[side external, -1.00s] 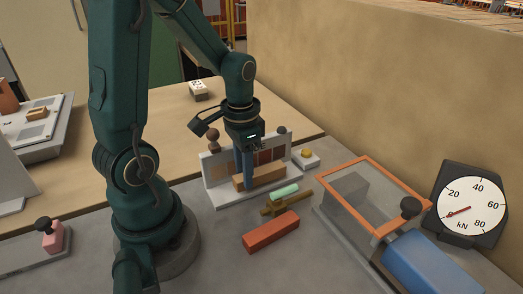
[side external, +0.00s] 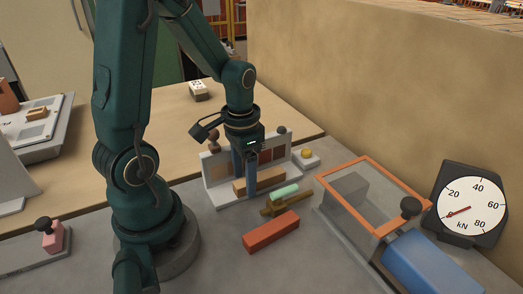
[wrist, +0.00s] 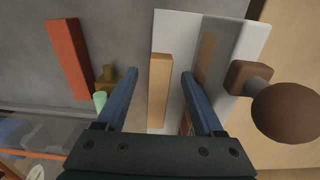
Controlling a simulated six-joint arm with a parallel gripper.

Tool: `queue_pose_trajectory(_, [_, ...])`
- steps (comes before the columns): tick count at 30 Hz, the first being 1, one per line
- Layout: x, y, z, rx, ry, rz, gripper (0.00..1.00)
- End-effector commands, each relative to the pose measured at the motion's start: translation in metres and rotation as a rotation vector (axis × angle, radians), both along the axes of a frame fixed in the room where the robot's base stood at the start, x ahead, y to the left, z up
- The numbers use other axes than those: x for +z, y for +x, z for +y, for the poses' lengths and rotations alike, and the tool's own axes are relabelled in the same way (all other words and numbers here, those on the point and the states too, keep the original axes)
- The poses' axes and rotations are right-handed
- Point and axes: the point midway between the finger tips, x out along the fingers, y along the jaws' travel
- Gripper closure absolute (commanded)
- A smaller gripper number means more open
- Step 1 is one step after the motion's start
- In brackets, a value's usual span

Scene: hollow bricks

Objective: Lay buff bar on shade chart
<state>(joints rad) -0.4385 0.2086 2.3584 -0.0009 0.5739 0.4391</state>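The buff bar (side external: 260,181) lies flat on the white base ledge of the shade chart (side external: 215,197), in front of its upright panel of brown and red swatches. My gripper (side external: 244,174) is over the bar, with its two blue fingers apart. In the wrist view the buff bar (wrist: 159,92) lies between the open fingers of my gripper (wrist: 158,75), with gaps on both sides. The white chart base (wrist: 176,30) shows under and beside it. Part of the panel is hidden behind my fingers.
A red bar (side external: 271,231) lies on the grey bench in front. A brass piece (side external: 272,209) with a mint-green bar (side external: 284,191) lies between it and the chart. An orange-framed clear box (side external: 350,185) and a dial gauge (side external: 468,204) stand at right.

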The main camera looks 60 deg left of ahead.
Motion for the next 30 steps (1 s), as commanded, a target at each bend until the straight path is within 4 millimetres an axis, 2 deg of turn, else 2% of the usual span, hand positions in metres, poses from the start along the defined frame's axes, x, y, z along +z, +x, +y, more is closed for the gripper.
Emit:
queue_pose_trajectory(5, [0.005, 0.001, 0.000, 0.000, 0.001, -0.003, 0.31])
queue_pose_trajectory(12, [0.033, 0.001, 0.001, 0.000, 0.003, -0.007, 0.31])
queue_pose_trajectory(18, [0.049, 0.001, 0.000, 0.000, 0.001, -0.003, 0.31])
queue_pose_trajectory(30, [0.051, 0.000, 0.000, 0.000, 0.000, 0.000, 0.31])
